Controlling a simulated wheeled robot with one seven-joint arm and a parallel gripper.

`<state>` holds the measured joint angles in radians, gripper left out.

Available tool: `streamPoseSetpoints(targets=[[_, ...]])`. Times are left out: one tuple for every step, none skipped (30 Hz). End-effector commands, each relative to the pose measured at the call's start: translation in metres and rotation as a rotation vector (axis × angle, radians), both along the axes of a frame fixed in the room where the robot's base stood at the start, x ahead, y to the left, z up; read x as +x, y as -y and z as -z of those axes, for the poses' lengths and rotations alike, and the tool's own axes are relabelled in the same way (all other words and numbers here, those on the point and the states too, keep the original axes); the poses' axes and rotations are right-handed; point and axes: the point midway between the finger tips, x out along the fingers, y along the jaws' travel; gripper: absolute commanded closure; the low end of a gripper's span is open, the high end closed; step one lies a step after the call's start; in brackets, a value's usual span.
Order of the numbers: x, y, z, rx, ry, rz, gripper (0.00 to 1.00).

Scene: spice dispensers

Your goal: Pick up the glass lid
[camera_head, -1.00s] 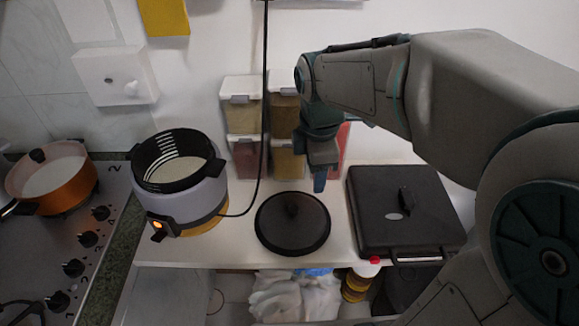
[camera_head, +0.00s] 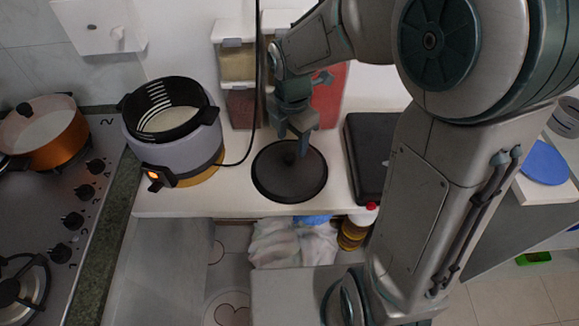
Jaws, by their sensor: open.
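The glass lid (camera_head: 289,178) is a dark round lid with a central knob, lying flat on the white counter. It sits between the grey cooker and the black appliance. My gripper (camera_head: 302,143) points down above the lid's far part, close to the knob. The gripper is open and holds nothing that I can see. The knob is partly hidden behind the fingers, and I cannot tell whether they touch it.
A grey cooker (camera_head: 183,155) with a black basket stands left of the lid, its cord crossing the counter. A black appliance (camera_head: 366,160) is close on the right. Spice dispensers (camera_head: 238,62) line the wall behind. A stove (camera_head: 60,195) is at far left.

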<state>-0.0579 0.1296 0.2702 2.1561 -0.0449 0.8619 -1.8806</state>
Motion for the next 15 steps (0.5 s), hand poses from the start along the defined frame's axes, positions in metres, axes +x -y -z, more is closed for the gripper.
streamPoseSetpoints(targets=[[0.000, 0.000, 0.003, 0.000, -0.002, 0.000, 0.46], [-0.001, -0.001, 0.006, 0.000, -0.001, -0.001, 0.46], [-0.001, -0.002, 0.010, 0.000, -0.002, -0.002, 0.46], [-0.001, -0.003, 0.014, -0.001, -0.004, -0.003, 0.46], [-0.002, -0.003, 0.019, -0.002, -0.004, -0.003, 0.46], [-0.002, -0.004, 0.026, -0.002, -0.005, -0.003, 0.46], [-0.002, -0.005, 0.030, -0.001, -0.004, -0.002, 0.46], [-0.002, -0.005, 0.035, -0.001, -0.004, -0.001, 0.46], [-0.002, -0.005, 0.040, -0.001, -0.003, -0.001, 0.46], [-0.002, -0.005, 0.044, -0.001, -0.003, -0.001, 0.46], [-0.002, -0.005, 0.047, 0.000, -0.002, -0.001, 0.46], [-0.002, -0.005, 0.050, -0.001, -0.002, -0.001, 0.46], [-0.002, -0.005, 0.051, -0.001, -0.001, -0.001, 0.46], [-0.002, -0.005, 0.052, -0.001, -0.001, -0.001, 0.46], [-0.001, -0.005, 0.052, -0.001, 0.001, -0.001, 0.46]])
